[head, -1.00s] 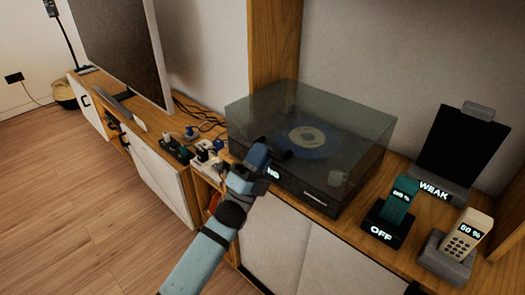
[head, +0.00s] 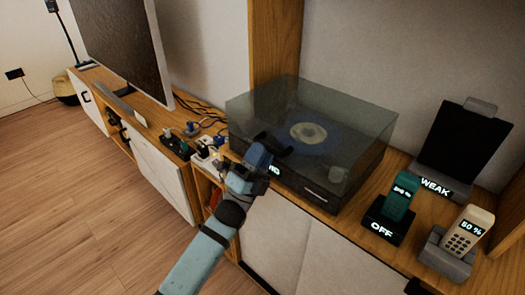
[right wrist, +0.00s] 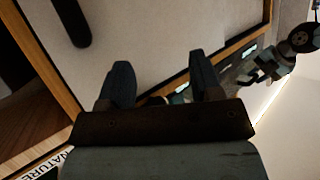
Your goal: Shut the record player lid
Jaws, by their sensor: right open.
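The record player (head: 318,193) stands on the wooden cabinet, a dark box with a disc under its clear smoky lid (head: 355,120). The lid looks level and down over the box; I cannot tell whether a small gap is left at its front edge. My left gripper (head: 273,144) is at the front left of the lid, with its dark tip overlapping the lid in the picture. I cannot tell whether it touches, or how far its fingers are apart. My right gripper (right wrist: 163,84) shows only in the right wrist view, with its two blue fingers apart and nothing clearly held.
To the right stand a teal phone (head: 398,197) on a dark base reading OFF, a beige phone (head: 468,230) and a black tablet stand (head: 462,145) reading WEAK. Small plugs and cables (head: 190,140) lie to the left, beside a television (head: 120,50). The floor at left is clear.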

